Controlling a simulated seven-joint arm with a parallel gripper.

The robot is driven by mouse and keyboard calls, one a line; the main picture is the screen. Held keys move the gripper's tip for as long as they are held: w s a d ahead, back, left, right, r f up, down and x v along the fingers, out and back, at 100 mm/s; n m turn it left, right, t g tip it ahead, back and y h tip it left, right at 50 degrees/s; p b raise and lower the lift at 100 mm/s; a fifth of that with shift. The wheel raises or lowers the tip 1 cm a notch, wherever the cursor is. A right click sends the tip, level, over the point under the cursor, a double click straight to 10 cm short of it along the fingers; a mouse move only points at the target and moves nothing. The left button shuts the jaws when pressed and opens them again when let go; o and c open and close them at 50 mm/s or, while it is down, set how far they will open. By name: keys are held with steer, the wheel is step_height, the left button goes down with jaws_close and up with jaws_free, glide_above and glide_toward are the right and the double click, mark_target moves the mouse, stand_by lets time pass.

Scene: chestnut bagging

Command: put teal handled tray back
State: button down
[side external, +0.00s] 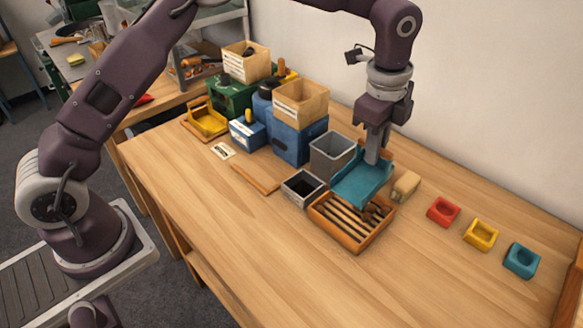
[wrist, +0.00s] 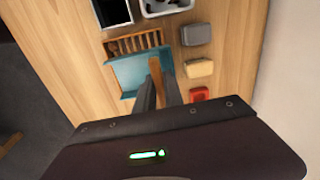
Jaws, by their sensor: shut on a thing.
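The teal tray (side external: 358,188) is at my gripper (side external: 374,157), at the far edge of the slatted wooden rack (side external: 334,240). My gripper points down and is shut on the tray's handle end; its fingers hide most of the grip. In the wrist view the teal tray (wrist: 129,74) lies beside the fingers (wrist: 158,88), with a brown strip at them. The tray overlaps part of the rack in the side view; I cannot tell whether it touches it. A yellow tray (side external: 207,119) sits on a wooden base at the far left.
A grey bin (side external: 331,154) and a small dark-lined box (side external: 303,187) stand left of the teal tray. A wooden block (side external: 405,186) is close on its right. Red (side external: 443,211), yellow (side external: 481,234) and teal (side external: 521,260) blocks lie further right. The front table is clear.

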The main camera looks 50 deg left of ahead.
step_height(320, 180, up, 13)
steer(key=s+a+n, duration=0.4)
steer(key=a+n, duration=0.5)
steer(key=a, duration=0.5)
steer(key=s+a+n, duration=0.4)
steer(key=a+n, duration=0.5)
steer(key=a, duration=0.5)
steer(key=shift+g, duration=0.4)
steer(key=f, duration=2.3)
steer(key=shift+w, duration=0.35)
steer(key=shift+f, duration=0.1)
steer(key=c, duration=1.5)
jaws_free()
steer(key=shift+o, duration=0.2)
